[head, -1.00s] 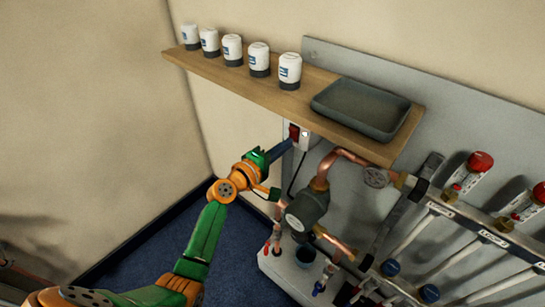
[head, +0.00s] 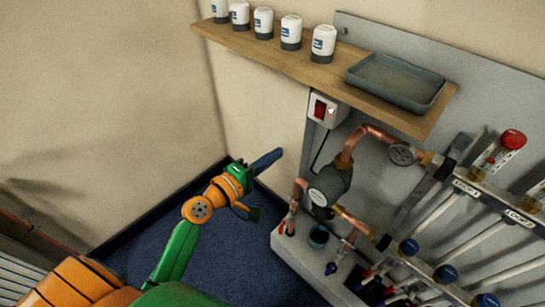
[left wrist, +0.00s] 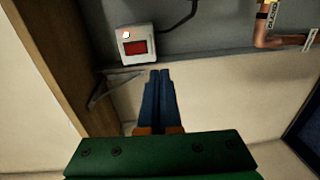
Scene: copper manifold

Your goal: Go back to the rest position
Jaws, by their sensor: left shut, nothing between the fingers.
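My left gripper (head: 268,160) is shut and empty, with its blue fingers together. In the head view it hangs in open air below the wooden shelf, to the left of the pump and copper pipes. In the left wrist view its fingers (left wrist: 159,98) point toward the wall, apart from the white switch box (left wrist: 135,44). The box's red switch (head: 320,109) shows under the shelf in the head view. My right gripper is in neither view.
A wooden shelf (head: 275,62) holds several white jars and a grey tray (head: 396,84). The pump (head: 328,186), copper pipes and manifold valves stand on the right. A small cup (head: 319,237) sits on the ledge below. The blue floor to the left is clear.

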